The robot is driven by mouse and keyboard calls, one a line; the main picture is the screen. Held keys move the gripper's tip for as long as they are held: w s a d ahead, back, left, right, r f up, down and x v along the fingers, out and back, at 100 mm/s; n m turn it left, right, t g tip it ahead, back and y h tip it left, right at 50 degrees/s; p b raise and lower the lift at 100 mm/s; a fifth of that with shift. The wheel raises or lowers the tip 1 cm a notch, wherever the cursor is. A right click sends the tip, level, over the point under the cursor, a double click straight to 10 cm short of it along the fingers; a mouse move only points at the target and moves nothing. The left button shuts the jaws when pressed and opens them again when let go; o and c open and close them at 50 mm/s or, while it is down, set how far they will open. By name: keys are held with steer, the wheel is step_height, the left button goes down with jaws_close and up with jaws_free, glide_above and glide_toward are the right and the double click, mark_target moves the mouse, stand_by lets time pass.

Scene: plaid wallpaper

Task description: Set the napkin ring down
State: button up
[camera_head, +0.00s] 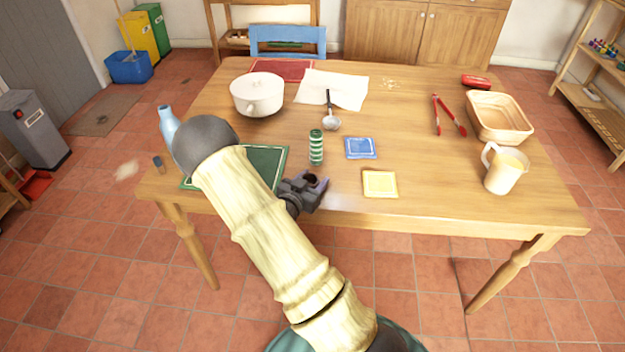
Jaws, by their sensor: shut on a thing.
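My gripper (314,189), dark grey, is low near the table's front edge, just right of the green placemat (268,160). It is shut on the napkin ring (311,179), of which only a small brownish part shows between the fingers. The fingers and wrist hide the rest of it. I cannot tell whether the ring touches the wooden table (420,205). My arm covers part of the green placemat.
A green striped cylinder (316,147) stands just behind my gripper. Blue (360,148) and yellow (380,184) square pieces lie to its right. A blue bottle (167,128) stands left of my arm. A cream jug (505,170) stands farther right, with bare wood before it.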

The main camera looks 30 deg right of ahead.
steer(key=o, duration=0.9)
steer(key=shift+o, duration=0.2)
steer(key=v, duration=1.7)
steer(key=shift+a+p, duration=0.2)
steer(key=shift+p, duration=0.1)
steer(key=shift+f, duration=0.1)
